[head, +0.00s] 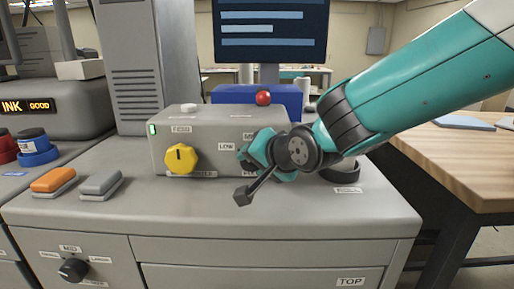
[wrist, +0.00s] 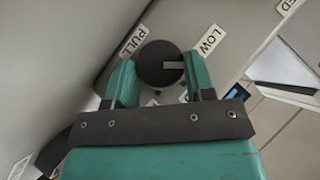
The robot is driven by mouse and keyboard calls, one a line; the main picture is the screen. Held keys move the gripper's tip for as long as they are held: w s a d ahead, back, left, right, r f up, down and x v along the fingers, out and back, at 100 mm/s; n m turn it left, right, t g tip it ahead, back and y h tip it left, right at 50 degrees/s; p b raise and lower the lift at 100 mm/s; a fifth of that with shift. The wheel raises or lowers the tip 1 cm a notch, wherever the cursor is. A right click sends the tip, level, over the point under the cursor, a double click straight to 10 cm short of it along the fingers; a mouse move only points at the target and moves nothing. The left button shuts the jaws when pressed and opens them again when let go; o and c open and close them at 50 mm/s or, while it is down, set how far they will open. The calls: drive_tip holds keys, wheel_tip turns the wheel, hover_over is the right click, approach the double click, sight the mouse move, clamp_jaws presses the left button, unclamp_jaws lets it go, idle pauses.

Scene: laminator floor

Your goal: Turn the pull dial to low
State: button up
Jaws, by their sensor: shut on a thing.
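The pull dial (wrist: 158,56) is a dark round knob with a pale pointer mark, on the grey control box (head: 205,125). In the wrist view the mark points right, on the side of the LOW label (wrist: 210,40); the PULL label (wrist: 134,41) is at the upper left. My gripper (wrist: 159,66) has its teal fingers on either side of the dial and is shut on it. In the head view my gripper (head: 262,150) is at the box's right front, and it hides the dial. The LOW label (head: 227,147) shows beside it there.
A yellow feed dial (head: 181,158) is left on the same box front. A red ball-topped lever (head: 263,98) rises behind the box. An orange block (head: 53,180) and a grey block (head: 101,182) lie left on the counter. The counter's front right is clear.

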drive_tip(key=shift+a+r+n+g+h+p, duration=0.1)
drive_tip(key=shift+a+n+g+h+p, duration=0.05)
drive_tip(key=shift+n+h+p, duration=0.6)
drive_tip(key=shift+a+r+n+g+h+p, duration=0.2)
drive_tip(key=shift+h+p, duration=0.35)
drive_tip(key=shift+h, duration=0.4)
drive_tip(key=shift+d+f, duration=0.15)
drive_tip(key=shift+f, duration=0.05)
drive_tip(key=o, duration=0.9)
drive_tip(key=b+v, duration=0.3)
drive_tip(key=v, duration=1.4)
drive_tip(key=shift+s+r, duration=0.15)
drive_tip(key=shift+r, duration=0.05)
